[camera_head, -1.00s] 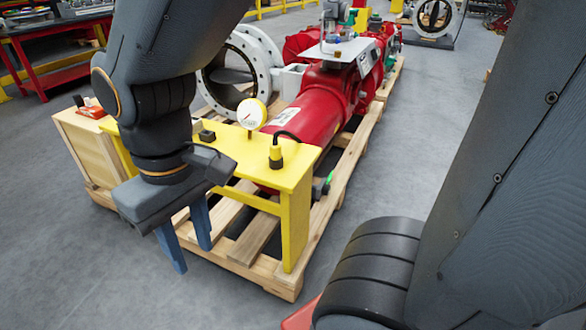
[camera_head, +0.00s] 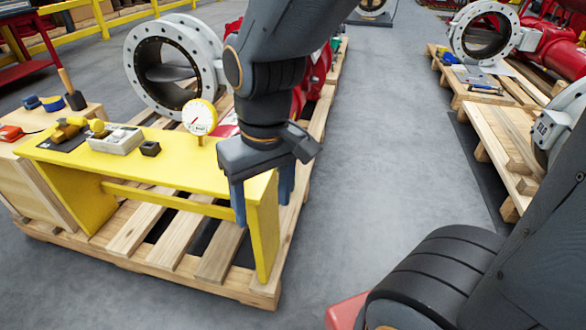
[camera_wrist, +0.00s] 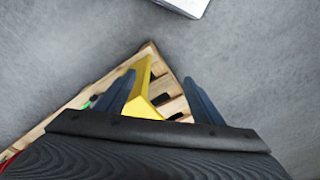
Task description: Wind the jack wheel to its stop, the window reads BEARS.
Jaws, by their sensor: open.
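I cannot make out the jack wheel or its reading window in either view. The red actuator (camera_head: 318,68) on the pallet is mostly hidden behind my arm. My gripper (camera_head: 262,203) is open, fingers pointing down, in front of the right end of the yellow bench (camera_head: 160,165) in the head view. In the wrist view my gripper (camera_wrist: 158,80) has nothing between its fingertips that I can see it touching; the yellow bench (camera_wrist: 142,88) and pallet (camera_wrist: 170,85) show beyond. A small green part (camera_wrist: 90,102) shows left of the fingers, too small to identify.
A dial gauge (camera_head: 200,117), a grey box (camera_head: 116,139) and yellow fittings stand on the bench. A large flanged valve (camera_head: 165,70) is behind it. Another pallet (camera_head: 500,140) with valves stands right. Bare grey floor (camera_head: 380,150) lies between the pallets.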

